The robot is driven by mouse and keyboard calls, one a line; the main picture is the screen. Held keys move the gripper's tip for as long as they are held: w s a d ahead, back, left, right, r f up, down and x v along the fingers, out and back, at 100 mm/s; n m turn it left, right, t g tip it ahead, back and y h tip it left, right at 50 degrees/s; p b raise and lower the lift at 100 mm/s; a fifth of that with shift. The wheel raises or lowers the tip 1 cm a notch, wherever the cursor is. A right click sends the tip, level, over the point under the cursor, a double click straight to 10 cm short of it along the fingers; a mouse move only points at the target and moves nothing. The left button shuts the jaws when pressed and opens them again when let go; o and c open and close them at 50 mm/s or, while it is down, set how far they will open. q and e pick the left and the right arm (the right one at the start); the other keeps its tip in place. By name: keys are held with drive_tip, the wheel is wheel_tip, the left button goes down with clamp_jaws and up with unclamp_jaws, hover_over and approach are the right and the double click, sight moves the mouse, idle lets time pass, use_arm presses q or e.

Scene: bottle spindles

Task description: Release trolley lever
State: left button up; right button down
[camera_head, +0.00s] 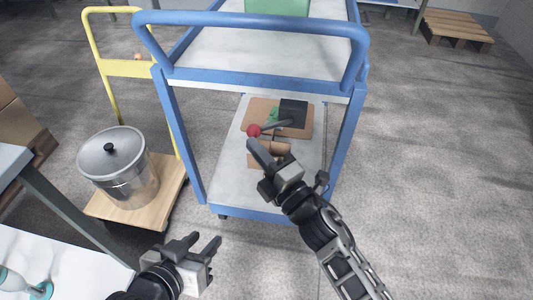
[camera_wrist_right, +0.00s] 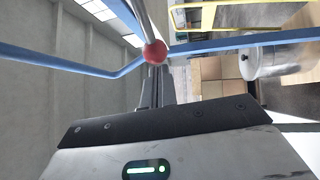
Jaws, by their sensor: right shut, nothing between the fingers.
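The blue trolley (camera_head: 345,135) stands ahead of me with white shelves. Its lever is a grey rod with a red ball knob (camera_head: 254,130), leading to a black block (camera_head: 292,113) on a brown board on the lower shelf. In the right wrist view the red knob (camera_wrist_right: 155,53) shows just beyond my fingertips. My right gripper (camera_head: 258,150) is shut and empty, its tip close by the knob; I cannot tell whether they touch. My left gripper (camera_head: 205,247) is open and empty, in front of the trolley at lower left.
A steel pot (camera_head: 128,180) with a lid stands on a wooden-decked cart with a yellow handle (camera_head: 95,50), left of the trolley. A white table (camera_head: 75,265) is at lower left. A pallet (camera_head: 455,27) lies at the back right. The floor at right is clear.

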use_arm(q)
drive_tip(key=shift+f, duration=0.1)
use_arm(e)
drive_tip(key=shift+w+a, duration=0.3)
drive_tip(key=shift+w, duration=0.1)
idle(0.3)
